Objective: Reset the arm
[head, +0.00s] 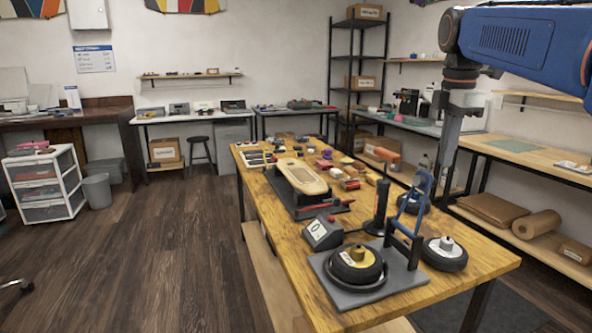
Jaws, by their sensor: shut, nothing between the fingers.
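My blue arm reaches in from the upper right. My gripper (443,168) hangs from it, pointing down, over the right side of the wooden workbench (458,283) as seen in the head view. It is shut and holds nothing. Its fingertips are seen close to a blue upright frame (415,197); I cannot tell how far apart they are in depth.
On the workbench are a wheel (357,266) on a grey base plate, another wheel (446,255), a display box (322,233), a black upright post (382,203) and a wooden board (298,177). Small parts crowd its far end.

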